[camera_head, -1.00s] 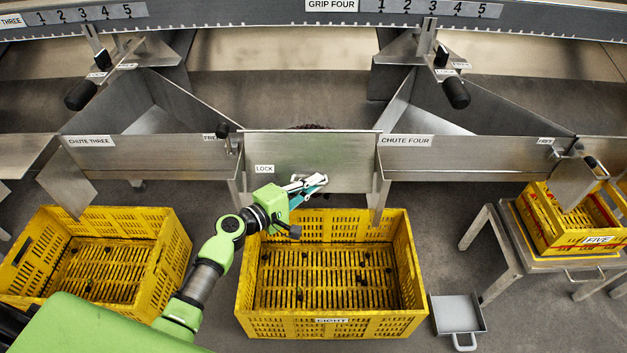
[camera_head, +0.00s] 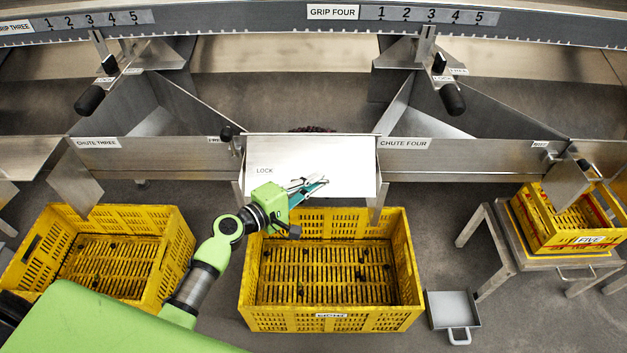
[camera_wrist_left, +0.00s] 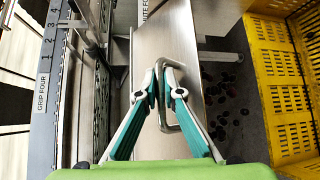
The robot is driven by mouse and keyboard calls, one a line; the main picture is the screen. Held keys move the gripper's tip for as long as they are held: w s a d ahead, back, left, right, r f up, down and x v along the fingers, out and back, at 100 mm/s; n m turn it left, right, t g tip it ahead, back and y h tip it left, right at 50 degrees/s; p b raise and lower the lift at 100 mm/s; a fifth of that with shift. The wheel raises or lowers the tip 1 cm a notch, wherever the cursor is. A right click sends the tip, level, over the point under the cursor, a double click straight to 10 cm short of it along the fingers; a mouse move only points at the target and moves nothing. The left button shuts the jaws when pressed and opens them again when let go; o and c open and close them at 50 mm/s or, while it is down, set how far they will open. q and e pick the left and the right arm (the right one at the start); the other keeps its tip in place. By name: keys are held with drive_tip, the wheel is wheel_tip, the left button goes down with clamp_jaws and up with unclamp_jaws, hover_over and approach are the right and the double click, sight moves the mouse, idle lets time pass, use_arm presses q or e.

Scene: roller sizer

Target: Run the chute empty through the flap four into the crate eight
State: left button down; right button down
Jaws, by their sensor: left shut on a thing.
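The flap (camera_head: 312,165), a bare metal plate, hangs between chute three (camera_head: 150,152) and chute four (camera_head: 450,152). It stands tilted, its lower edge out toward me over the crate eight (camera_head: 330,322). My left gripper (camera_head: 318,183) is at the flap's lower part. In the left wrist view my left gripper (camera_wrist_left: 166,70) is shut on the flap's metal handle (camera_wrist_left: 185,110). Dark reddish things (camera_head: 312,129) peek over the flap's top edge; the rest of them is hidden. The yellow crate holds a few small dark things. My right gripper is not in view.
Another yellow crate (camera_head: 35,255) stands at the left. The crate five (camera_head: 590,240) sits on a metal stand (camera_head: 490,235) at the right. A grey scoop-like pan (camera_head: 453,308) lies beside crate eight. In the wrist view, several dark round things (camera_wrist_left: 222,95) show near the yellow crate wall.

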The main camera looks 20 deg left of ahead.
use_arm(q)
drive_tip(key=shift+w+r, duration=0.1)
drive_tip(key=shift+r, duration=0.45)
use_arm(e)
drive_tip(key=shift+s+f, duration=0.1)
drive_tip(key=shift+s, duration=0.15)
use_arm(q)
drive_tip(key=c, duration=2.4)
unclamp_jaws()
drive_tip(key=shift+r, duration=0.1)
drive_tip(key=shift+c, duration=0.2)
drive_tip(key=shift+d, duration=0.1)
drive_tip(key=shift+f, duration=0.2)
drive_tip(key=shift+s, duration=0.3)
drive_tip(key=v, duration=1.1)
drive_tip(key=shift+s+a, duration=0.2)
drive_tip(key=shift+a, duration=0.15)
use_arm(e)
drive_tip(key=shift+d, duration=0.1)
